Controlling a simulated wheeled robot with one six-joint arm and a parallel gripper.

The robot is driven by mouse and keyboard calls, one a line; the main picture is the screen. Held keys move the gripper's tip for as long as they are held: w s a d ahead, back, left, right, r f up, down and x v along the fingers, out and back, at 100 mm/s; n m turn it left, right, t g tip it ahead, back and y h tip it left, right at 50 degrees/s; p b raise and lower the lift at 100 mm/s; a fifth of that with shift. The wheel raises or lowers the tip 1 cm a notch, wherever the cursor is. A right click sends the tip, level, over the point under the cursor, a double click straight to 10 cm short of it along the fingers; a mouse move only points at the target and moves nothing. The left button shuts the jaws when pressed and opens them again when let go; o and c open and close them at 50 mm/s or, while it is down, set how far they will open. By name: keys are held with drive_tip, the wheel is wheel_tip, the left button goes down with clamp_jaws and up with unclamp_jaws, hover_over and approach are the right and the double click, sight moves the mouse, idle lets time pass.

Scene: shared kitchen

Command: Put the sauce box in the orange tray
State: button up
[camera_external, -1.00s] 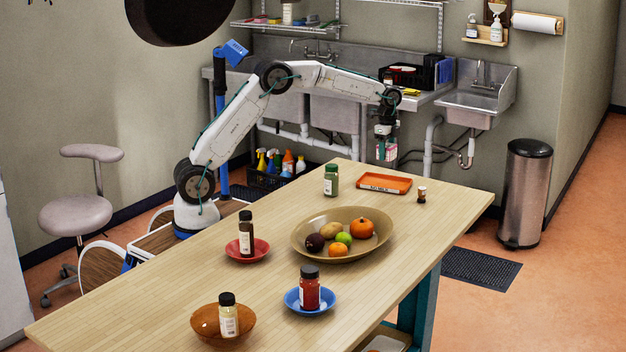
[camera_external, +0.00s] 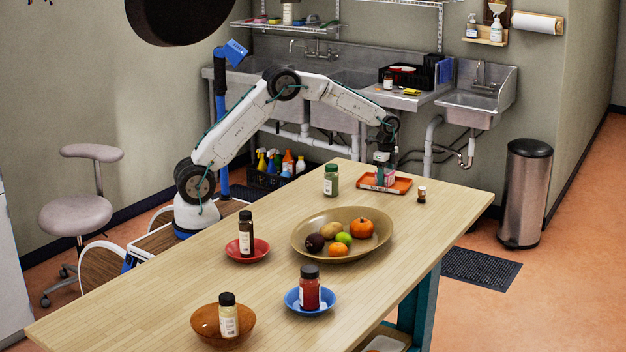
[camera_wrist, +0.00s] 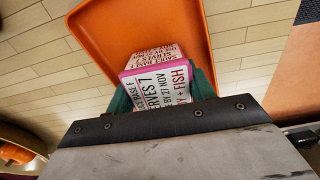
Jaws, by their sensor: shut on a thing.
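The sauce box, pink and white with black lettering, is held in my gripper (camera_external: 382,172). In the wrist view the box (camera_wrist: 158,82) sits between the green fingers of my gripper (camera_wrist: 162,92), with its printed faces toward the camera. The orange tray (camera_external: 402,186) lies at the far end of the wooden table. In the wrist view the tray (camera_wrist: 196,28) is under and behind the box. The box is over or in the tray; I cannot tell whether its bottom touches the tray floor.
A large fruit bowl (camera_external: 300,238) is in front. Several bottles in small bowls stand nearer.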

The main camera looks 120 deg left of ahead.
drive_tip(key=o, duration=1)
drive_tip(key=shift+f, duration=0.1)
drive_tip(key=shift+o, duration=0.2)
wheel_tip(320, 180, up, 12)
drive_tip(key=shift+r, duration=0.2)
